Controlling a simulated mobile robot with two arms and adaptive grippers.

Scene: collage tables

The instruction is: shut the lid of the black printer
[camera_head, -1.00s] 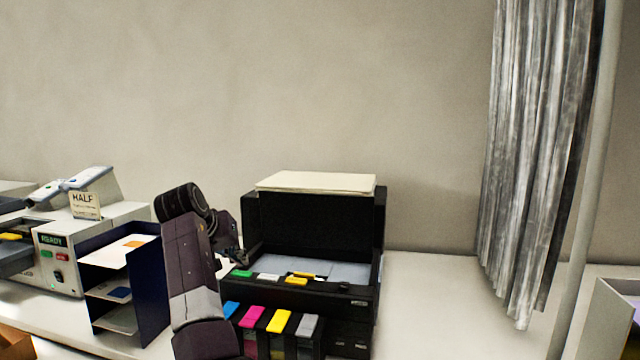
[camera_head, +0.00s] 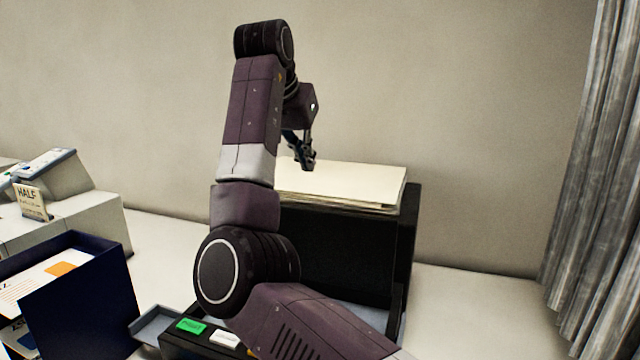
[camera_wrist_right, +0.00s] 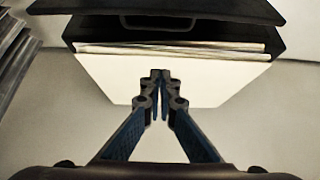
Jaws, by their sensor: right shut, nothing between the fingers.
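The black printer (camera_head: 405,240) stands on the table with its tall black panel, which looks like the raised lid (camera_head: 335,245), upright at the back. A stack of cream paper (camera_head: 350,182) lies at the top behind this panel. In the right wrist view, the paper (camera_wrist_right: 205,75) lies below a black part with a handle (camera_wrist_right: 160,22). My right gripper (camera_head: 307,163) is shut and empty, above the left part of the paper stack. In the wrist view its fingertips (camera_wrist_right: 160,75) appear over the paper; I cannot tell whether they touch. My arm hides much of the printer's front. My left gripper is not in view.
A dark blue paper tray (camera_head: 85,305) stands left of the printer. A pale machine with a HALF sign (camera_head: 32,202) is farther left. A grey curtain (camera_head: 600,180) hangs at the right. The white table (camera_head: 470,310) is clear right of the printer.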

